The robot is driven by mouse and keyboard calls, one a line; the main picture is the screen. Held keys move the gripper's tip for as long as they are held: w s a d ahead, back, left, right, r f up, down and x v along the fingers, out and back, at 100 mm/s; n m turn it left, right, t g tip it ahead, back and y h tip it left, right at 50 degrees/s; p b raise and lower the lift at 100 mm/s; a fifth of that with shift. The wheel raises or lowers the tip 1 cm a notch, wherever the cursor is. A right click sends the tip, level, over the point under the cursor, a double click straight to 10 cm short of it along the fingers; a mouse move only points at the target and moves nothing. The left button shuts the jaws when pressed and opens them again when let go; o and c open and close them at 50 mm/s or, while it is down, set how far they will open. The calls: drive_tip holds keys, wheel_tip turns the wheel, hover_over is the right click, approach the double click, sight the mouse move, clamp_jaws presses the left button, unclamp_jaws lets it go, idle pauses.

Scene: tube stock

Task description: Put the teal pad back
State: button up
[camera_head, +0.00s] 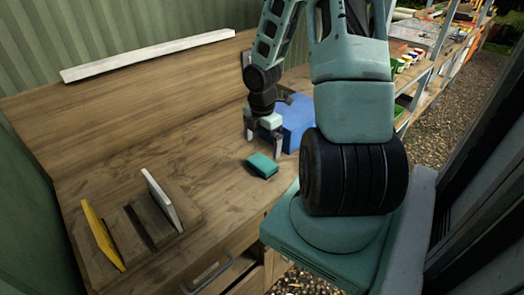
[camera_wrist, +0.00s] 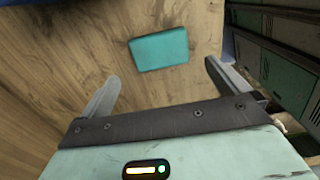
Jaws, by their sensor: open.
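The teal pad (camera_head: 262,165) lies flat on the wooden bench, near its front edge, in the head view. It also shows in the wrist view (camera_wrist: 160,49), just beyond and between the fingers. My gripper (camera_head: 264,150) is open and empty above the bench, close behind the pad in the head view. In the wrist view my gripper (camera_wrist: 162,78) has its two fingers spread wide with bare wood between them. A wooden holder (camera_head: 137,228) at the left of the bench has a yellow panel (camera_head: 101,236) and a white panel (camera_head: 162,200) standing in it, with an empty dark slot between them.
A blue object (camera_head: 297,118) stands on the bench behind my gripper, partly hidden by my arm. A white strip (camera_head: 150,55) lies along the top of the back board. A drawer with a handle (camera_head: 207,277) is below the front edge. The bench between pad and holder is clear.

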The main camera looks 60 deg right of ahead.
wheel_tip(320, 180, up, 4)
drive_tip(key=r, duration=0.1)
drive_tip(key=w+a+r+m, duration=0.1)
drive_tip(key=a+r+m, duration=0.15)
drive_tip(key=a, duration=0.85)
drive_tip(key=w+a+r+m, duration=0.1)
drive_tip(key=a+r, duration=0.3)
drive_tip(key=a, duration=0.8)
drive_tip(key=s+a+r+m, duration=0.2)
drive_tip(key=s+a, duration=0.4)
drive_tip(key=a, duration=0.2)
drive_tip(key=s+a+r+m, duration=0.2)
drive_tip(key=s+a, duration=0.5)
drive_tip(key=a, duration=0.1)
drive_tip(key=shift+a+r+y+p, duration=0.25)
drive_tip(key=shift+r+y+p, duration=0.05)
drive_tip(key=shift+r+p, duration=0.1)
drive_tip(key=shift+f+b, duration=1.1)
